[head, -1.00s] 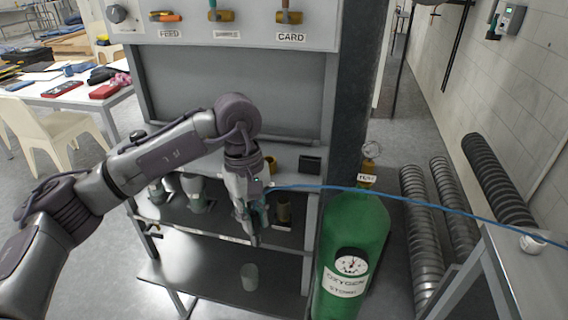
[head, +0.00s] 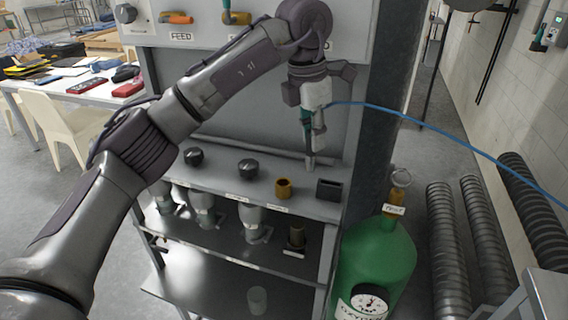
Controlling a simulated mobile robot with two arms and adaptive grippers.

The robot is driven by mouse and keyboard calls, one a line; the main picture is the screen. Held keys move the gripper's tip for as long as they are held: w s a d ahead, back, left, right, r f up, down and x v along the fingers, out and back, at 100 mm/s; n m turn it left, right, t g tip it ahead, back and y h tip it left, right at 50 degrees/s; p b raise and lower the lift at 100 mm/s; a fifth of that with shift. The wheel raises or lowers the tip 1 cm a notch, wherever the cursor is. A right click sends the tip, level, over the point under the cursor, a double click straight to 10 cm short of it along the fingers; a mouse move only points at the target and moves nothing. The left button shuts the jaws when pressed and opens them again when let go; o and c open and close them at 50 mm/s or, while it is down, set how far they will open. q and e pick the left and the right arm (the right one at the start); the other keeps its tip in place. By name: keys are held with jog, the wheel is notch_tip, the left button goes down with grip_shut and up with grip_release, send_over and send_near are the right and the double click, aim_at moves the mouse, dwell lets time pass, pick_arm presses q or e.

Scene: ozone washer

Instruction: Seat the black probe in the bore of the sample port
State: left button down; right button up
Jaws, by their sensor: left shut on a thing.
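My left gripper (head: 310,158) comes in from the left, points downward and is shut, held above the back of the upper shelf. A blue cable runs from it off to the right. The black probe cannot be made out clearly; the gripper's fingers and body hide what is held. A short brass-coloured collar (head: 283,188), which looks like the sample port, stands upright on the shelf, below and a little left of the fingertips. A black open-topped block (head: 329,189) stands to its right. The gripper appears apart from both. My right gripper is not in view.
Two black knobs (head: 248,168) stand on the upper shelf (head: 222,178) left of the collar. A green oxygen tank (head: 375,257) stands at the right. The panel with valves (head: 179,18) rises behind.

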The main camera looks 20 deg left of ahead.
pick_arm(q)
jog(key=a+f+p, duration=0.1)
jog(key=a+f, duration=0.2)
jog(key=a+f+p, duration=0.1)
jog(key=a+f, duration=0.2)
jog(key=f, duration=0.1)
jog(key=shift+f, duration=0.35)
jog(key=shift+f, duration=0.2)
jog(key=c, duration=1)
grip_release()
jog(key=shift+c, duration=0.2)
